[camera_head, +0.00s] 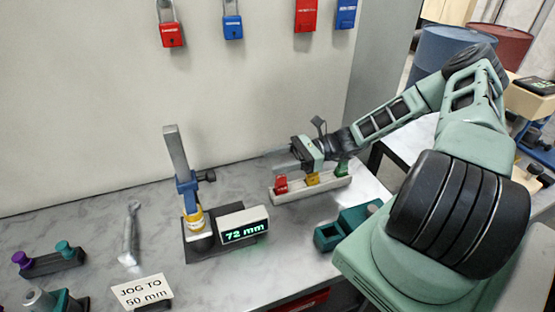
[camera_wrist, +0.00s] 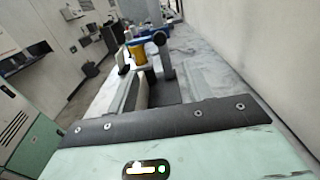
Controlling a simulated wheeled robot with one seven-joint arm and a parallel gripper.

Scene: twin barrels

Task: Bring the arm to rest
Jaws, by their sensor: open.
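My arm reaches in from the right in the head view and bends down over the back of the bench. My gripper (camera_head: 287,168) is open and points left, just above a white rack (camera_head: 318,190) with red (camera_head: 281,184), yellow (camera_head: 313,179) and green (camera_head: 342,169) pieces. I cannot tell whether it touches any of them. In the wrist view nothing clearly shows between the fingers of my gripper (camera_wrist: 158,82).
Left of my gripper stands a tall gauge (camera_head: 187,185) with a display (camera_head: 243,226) reading "72 mm". A card (camera_head: 142,291) says "JOG TO 50 mm". A wall (camera_head: 110,90) rises behind.

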